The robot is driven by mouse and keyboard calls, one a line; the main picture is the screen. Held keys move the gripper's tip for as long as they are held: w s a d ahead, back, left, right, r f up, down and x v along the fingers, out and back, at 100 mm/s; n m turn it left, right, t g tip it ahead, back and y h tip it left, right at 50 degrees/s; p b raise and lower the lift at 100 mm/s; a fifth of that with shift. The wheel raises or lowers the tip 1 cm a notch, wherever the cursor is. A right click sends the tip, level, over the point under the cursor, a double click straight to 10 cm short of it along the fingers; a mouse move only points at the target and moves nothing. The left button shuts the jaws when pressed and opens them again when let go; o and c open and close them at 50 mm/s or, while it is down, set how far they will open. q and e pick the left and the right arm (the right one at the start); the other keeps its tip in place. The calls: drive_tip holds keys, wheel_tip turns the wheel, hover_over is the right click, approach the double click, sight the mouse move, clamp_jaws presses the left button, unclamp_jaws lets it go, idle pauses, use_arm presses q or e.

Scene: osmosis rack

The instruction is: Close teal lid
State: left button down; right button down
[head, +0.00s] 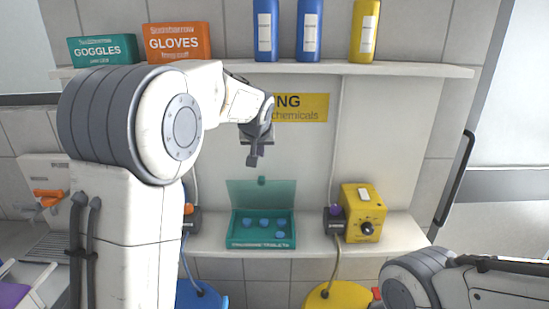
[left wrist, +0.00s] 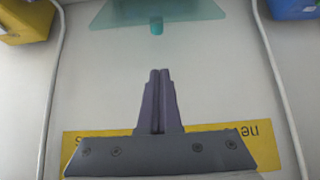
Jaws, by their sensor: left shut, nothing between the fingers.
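The teal lid (head: 285,190) stands open and upright at the back of a teal box (head: 233,238) on the lower shelf. A small knob (head: 262,181) sits near its upper edge. Several blue round tablets lie in the box. My left gripper (head: 254,163) is shut and empty, above the lid and apart from it. In the left wrist view my shut fingers (left wrist: 160,75) point toward the lid (left wrist: 190,10), which is cut off by the top edge, with its teal knob (left wrist: 156,26) facing them. My right arm shows at the lower right, but its gripper is out of view.
A yellow pump (head: 362,215) stands right of the box on the lower shelf (head: 405,232). A yellow sign (head: 305,107) is on the wall behind my left gripper. The upper shelf (head: 400,70) holds boxes and bottles. Thin tubes run down the wall on both sides.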

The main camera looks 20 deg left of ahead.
sight(264, 180)
use_arm(q)
drive_tip(key=p+x, duration=0.1)
drive_tip(key=x, duration=0.2)
drive_tip(key=d+x, duration=0.1)
drive_tip(key=x, duration=0.2)
drive_tip(key=p+x, duration=0.1)
drive_tip(key=x, duration=0.2)
drive_tip(key=shift+w+d+f+p, duration=0.1)
drive_tip(key=shift+d+f+p, duration=0.15)
drive_tip(key=shift+p, duration=0.1)
drive_tip(key=s, duration=0.2)
drive_tip(key=s+f, duration=0.1)
drive_tip(key=shift+d+f+b, duration=0.1)
drive_tip(key=shift+d+b, duration=0.2)
drive_tip(key=shift+d, duration=0.1)
drive_tip(key=shift+s, duration=0.25)
drive_tip(key=shift+f, duration=0.1)
